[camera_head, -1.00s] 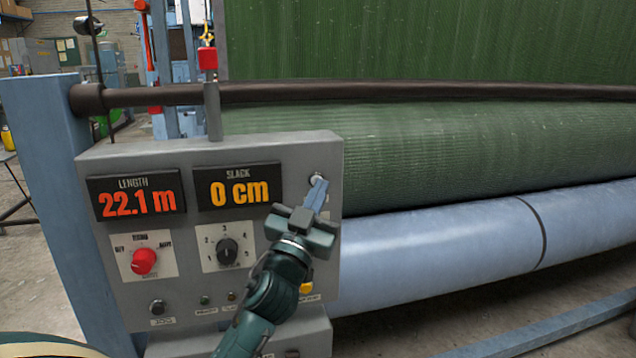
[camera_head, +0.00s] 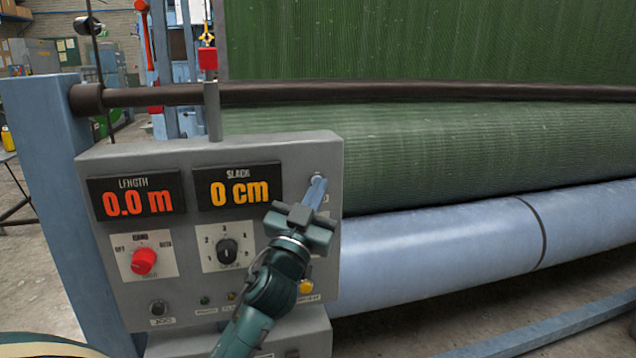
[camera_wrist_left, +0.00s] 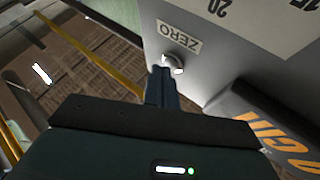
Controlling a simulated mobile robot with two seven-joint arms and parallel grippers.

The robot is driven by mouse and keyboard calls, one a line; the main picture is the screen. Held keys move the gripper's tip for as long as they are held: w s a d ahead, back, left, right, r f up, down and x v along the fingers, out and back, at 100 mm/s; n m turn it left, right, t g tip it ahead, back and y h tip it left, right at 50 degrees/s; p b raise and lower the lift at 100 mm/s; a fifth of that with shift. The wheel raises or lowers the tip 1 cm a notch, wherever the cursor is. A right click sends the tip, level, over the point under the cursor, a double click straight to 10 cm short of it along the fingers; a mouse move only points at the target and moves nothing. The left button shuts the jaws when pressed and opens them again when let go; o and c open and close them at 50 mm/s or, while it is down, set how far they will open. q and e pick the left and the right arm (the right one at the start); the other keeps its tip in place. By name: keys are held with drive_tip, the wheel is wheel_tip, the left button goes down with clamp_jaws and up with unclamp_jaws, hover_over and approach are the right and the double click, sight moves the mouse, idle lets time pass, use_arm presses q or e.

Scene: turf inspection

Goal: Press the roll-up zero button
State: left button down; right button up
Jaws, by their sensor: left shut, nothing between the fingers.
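The zero button (camera_wrist_left: 174,65) is a round pale button beside a ZERO label on the grey control panel (camera_head: 200,330). In the head view it sits at the panel's upper right, mostly hidden behind my fingertips. My left gripper (camera_head: 318,182) is shut and empty, its tips at the button; the left wrist view shows the fingertips (camera_wrist_left: 162,72) touching or almost touching it. The length display (camera_head: 137,202) reads 0.0 m in red. The slack display (camera_head: 239,192) reads 0 cm in yellow. My right gripper is not in view.
A red knob (camera_head: 143,261) and a black knob (camera_head: 228,251) sit lower on the panel. A yellow button (camera_head: 306,286) is close to my left arm. Green turf (camera_head: 470,145) and a blue roller (camera_head: 440,255) lie to the right.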

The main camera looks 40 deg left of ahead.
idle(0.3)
use_arm(q)
drive_tip(key=shift+s+d, duration=0.6)
drive_tip(key=shift+d, duration=0.1)
drive_tip(key=s+d, duration=0.3)
drive_tip(key=shift+s+d, duration=0.15)
drive_tip(key=shift+d, duration=0.25)
idle(0.7)
